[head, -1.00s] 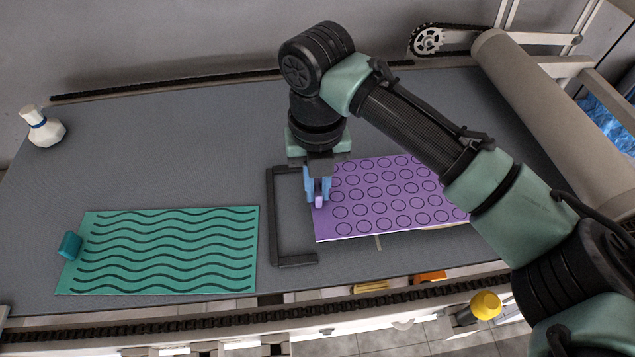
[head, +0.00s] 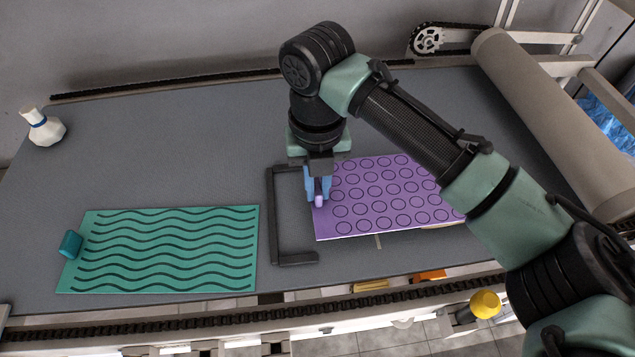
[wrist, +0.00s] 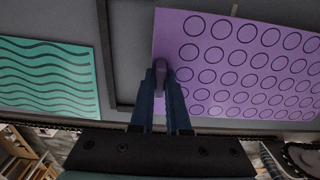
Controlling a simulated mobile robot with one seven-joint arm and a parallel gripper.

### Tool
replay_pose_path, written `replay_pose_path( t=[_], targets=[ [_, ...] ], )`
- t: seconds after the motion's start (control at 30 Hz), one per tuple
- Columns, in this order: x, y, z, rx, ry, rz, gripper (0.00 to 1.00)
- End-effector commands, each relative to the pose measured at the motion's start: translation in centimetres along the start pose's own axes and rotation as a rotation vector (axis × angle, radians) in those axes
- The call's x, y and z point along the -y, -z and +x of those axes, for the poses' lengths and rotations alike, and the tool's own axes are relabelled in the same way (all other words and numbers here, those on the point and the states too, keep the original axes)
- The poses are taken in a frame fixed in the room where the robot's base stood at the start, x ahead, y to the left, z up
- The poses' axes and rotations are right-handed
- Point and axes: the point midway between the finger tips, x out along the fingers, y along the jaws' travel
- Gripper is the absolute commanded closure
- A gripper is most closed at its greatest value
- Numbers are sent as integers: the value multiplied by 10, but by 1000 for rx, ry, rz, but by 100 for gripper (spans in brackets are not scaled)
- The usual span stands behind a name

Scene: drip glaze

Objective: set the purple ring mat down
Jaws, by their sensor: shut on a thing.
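The purple ring mat (head: 385,190) is a flat purple sheet with rows of dark rings, on the right half of the grey table in the head view. Its right part is hidden behind my arm. My gripper (head: 318,196) is at the mat's left edge, with blue fingers shut on a small purple tab there. In the wrist view the fingers (wrist: 161,85) close around that tab, and the purple ring mat (wrist: 225,60) spreads away to the right. I cannot tell whether the mat touches the surface everywhere.
A black bracket-shaped frame (head: 273,215) lies left of the purple mat. A teal wavy mat (head: 165,250) with a teal tab (head: 70,244) lies further left. A white bottle (head: 43,128) stands at the back left. A large roller (head: 545,110) is at the right. The table's back middle is clear.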

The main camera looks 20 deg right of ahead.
Motion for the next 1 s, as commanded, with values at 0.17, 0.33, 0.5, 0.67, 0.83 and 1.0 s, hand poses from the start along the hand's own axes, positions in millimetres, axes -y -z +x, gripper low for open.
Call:
replay_pose_path(
  t=[0.17, 0.33, 0.5, 0.67, 0.83, 1.0],
  targets=[
    [0, 0, 1, 0, 0, 0, 100],
    [0, 0, 8, -1, -1, 0, 100],
    [0, 0, 15, 0, 0, 0, 100],
    [0, 0, 12, 0, 1, 0, 100],
    [0, 0, 12, 0, 0, 0, 63],
    [0, 0, 12, 0, 0, 0, 51]
  ],
)
